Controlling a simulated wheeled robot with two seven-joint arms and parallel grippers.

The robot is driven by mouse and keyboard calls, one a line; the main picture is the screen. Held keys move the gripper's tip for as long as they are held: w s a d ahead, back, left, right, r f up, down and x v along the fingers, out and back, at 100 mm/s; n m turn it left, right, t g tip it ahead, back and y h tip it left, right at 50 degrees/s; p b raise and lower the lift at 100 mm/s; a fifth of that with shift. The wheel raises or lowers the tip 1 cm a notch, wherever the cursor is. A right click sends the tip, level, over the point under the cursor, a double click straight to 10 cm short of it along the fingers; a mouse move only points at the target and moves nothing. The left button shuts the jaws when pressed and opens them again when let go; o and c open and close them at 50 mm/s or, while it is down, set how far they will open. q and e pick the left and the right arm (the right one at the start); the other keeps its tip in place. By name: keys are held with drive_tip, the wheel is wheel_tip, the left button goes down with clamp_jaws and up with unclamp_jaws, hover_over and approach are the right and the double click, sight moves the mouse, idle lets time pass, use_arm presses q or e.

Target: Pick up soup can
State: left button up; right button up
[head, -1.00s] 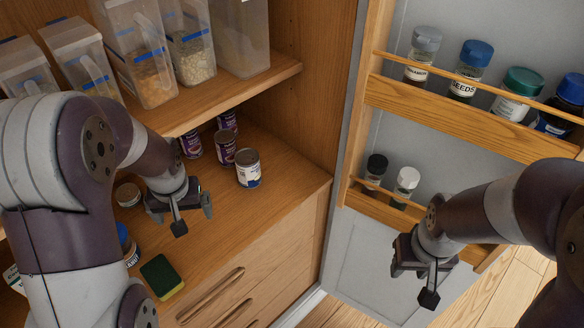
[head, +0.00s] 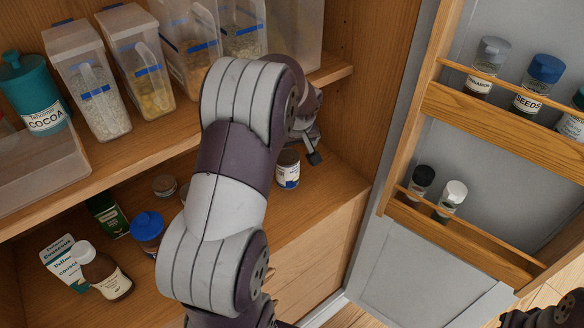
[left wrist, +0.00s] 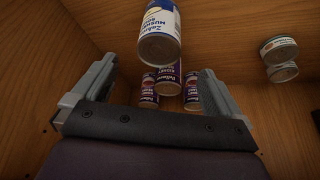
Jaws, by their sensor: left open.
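A can with a white and blue label (head: 288,170) stands on the lower cabinet shelf; its label is only partly readable. In the left wrist view the same can (left wrist: 160,38) is close, at the top middle, beyond my fingers. My left gripper (head: 310,142) is open and empty, just behind and to the right of the can in the head view. Several purple-labelled cans (left wrist: 168,78) stand behind it in the left wrist view; my left arm hides them in the head view. Part of my right gripper (head: 548,312) shows at the lower right corner; its fingers are unclear.
Clear food containers (head: 135,65) and a teal cocoa jar (head: 38,95) stand on the upper shelf (head: 130,160). A blue-lidded jar (head: 147,228), a brown bottle (head: 100,270) and small cans (left wrist: 280,55) are nearby. The door rack (head: 470,240) holds spice bottles.

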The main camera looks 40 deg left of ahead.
sight(288, 157)
use_arm(q)
drive_tip(key=p+x, duration=0.2)
drive_tip(key=x, duration=0.8)
drive_tip(key=shift+w+f+p, duration=0.1)
drive_tip(key=shift+p, duration=0.25)
drive_tip(key=shift+w+a+f, duration=0.15)
drive_tip(key=shift+f, duration=0.25)
drive_tip(key=c, duration=1.3)
drive_tip(key=shift+r, duration=0.15)
